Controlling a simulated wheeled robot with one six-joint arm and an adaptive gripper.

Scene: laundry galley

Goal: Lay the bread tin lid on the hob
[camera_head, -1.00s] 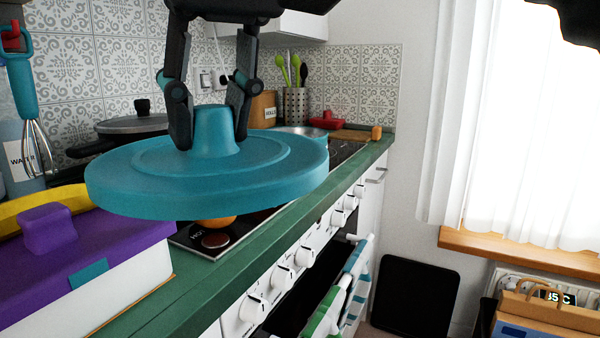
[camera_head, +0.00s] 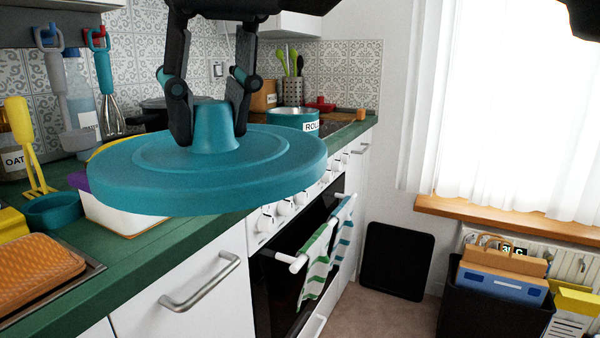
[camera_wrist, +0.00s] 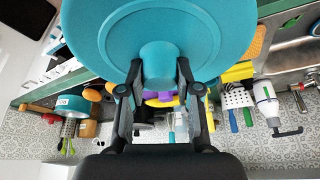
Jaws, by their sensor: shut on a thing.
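The bread tin lid (camera_head: 180,172) is a large round teal disc with a raised knob. My gripper (camera_head: 213,140) is shut on the knob and holds the lid level in the air, above and in front of the counter. In the wrist view the lid (camera_wrist: 120,25) fills the upper middle, with my gripper (camera_wrist: 159,80) at its knob. The hob (camera_head: 340,131) is a dark surface set in the counter beyond the lid. The lid hides most of it.
A teal pot labelled ROLL (camera_head: 292,120) stands at the hob's far part. A white and purple box (camera_head: 115,212) is partly under the lid. Striped towels (camera_head: 320,262) hang on the oven rail. A black bin (camera_head: 490,308) stands on the right. Floor before the oven is clear.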

